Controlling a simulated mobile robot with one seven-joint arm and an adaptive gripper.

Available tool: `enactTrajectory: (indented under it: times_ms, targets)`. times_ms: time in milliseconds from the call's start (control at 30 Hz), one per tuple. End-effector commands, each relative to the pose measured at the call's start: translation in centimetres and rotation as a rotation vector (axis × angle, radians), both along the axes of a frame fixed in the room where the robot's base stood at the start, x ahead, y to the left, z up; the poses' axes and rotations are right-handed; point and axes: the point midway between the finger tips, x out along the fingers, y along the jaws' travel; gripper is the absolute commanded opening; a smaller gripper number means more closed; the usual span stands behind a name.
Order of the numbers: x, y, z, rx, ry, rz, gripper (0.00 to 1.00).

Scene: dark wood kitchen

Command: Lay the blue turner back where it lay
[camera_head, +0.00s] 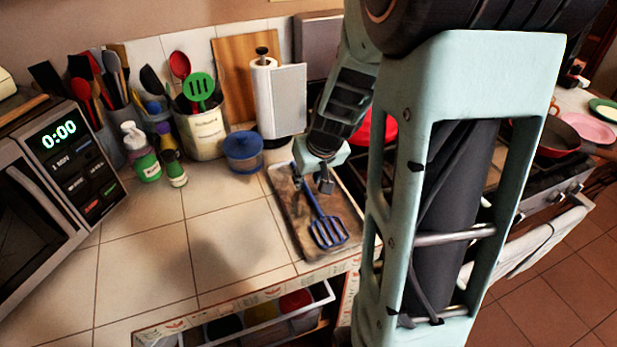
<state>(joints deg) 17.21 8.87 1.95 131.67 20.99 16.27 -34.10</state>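The blue turner (328,231) lies on, or just above, a worn wooden cutting board (289,222) right of the middle of the counter. Its slotted head points toward the counter's front edge, and its handle runs up and left toward the back. My gripper (314,182) is low over the back part of the board, at the handle's upper end, with a dark finger showing just right of the handle. The end of the handle is partly hidden by my gripper. Whether the fingers touch the handle or are closed on it cannot be made out.
A blue lidded jar (243,153), a paper towel holder (264,95) and a utensil crock (204,135) stand behind the board. A microwave (45,190) is at left, a stove with a red pan (556,139) at right. The front left counter (145,260) is clear.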

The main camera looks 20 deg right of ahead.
Motion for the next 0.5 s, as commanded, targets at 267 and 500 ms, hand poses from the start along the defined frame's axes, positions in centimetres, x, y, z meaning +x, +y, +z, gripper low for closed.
enactTrajectory:
  times_ms: [267, 500]
  targets:
    - [0.0, 0.0, 0.0, 0.000, 0.000, 0.000, 0.35]
    - [-0.4, 0.0, 1.2, -0.002, -0.003, 0.001, 0.35]
